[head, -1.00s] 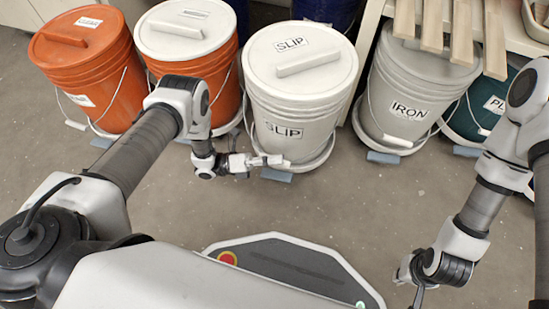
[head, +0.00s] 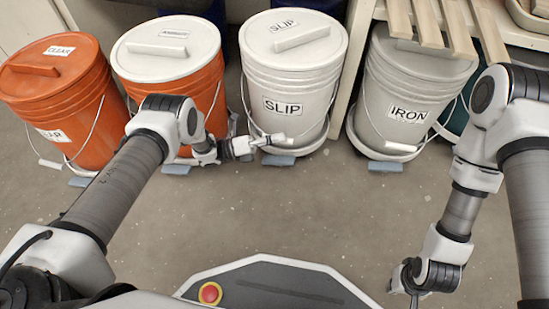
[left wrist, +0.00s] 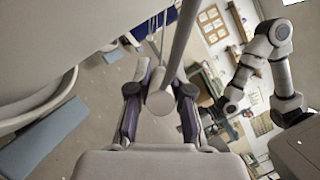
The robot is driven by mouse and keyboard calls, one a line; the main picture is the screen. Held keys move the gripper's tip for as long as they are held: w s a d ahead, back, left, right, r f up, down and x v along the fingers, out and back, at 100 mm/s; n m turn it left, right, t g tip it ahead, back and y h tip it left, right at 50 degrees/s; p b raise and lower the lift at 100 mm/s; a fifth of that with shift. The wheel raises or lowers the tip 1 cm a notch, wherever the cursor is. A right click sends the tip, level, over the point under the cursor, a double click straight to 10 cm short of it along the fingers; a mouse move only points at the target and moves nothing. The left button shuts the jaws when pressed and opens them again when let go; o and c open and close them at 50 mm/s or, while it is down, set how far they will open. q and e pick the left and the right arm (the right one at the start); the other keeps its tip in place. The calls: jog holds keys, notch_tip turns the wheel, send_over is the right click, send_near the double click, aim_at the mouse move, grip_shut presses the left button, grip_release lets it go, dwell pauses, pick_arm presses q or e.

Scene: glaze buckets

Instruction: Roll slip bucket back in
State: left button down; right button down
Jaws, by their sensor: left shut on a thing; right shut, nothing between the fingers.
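The slip bucket (head: 292,85) is pale grey, upright and lidded, with SLIP labels on lid and side. It stands on a round dolly (head: 312,146) in the row of buckets. My left gripper (head: 262,142) is low at its front, shut on the white grip (head: 276,139) of its wire handle. In the left wrist view the grip (left wrist: 160,103) sits between the two fingers, with the bucket wall (left wrist: 60,35) at upper left. My right gripper (head: 414,292) is shut and empty at the bottom right, partly cut off, away from the buckets.
An orange bucket with a white lid (head: 168,50) stands left of the slip bucket, and an all-orange one (head: 62,95) further left. The IRON bucket (head: 408,90) stands to the right under wooden slats (head: 430,22). The floor (head: 300,210) in front is clear.

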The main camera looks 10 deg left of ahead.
pick_arm(q)
jog(key=c, duration=1.1)
grip_release()
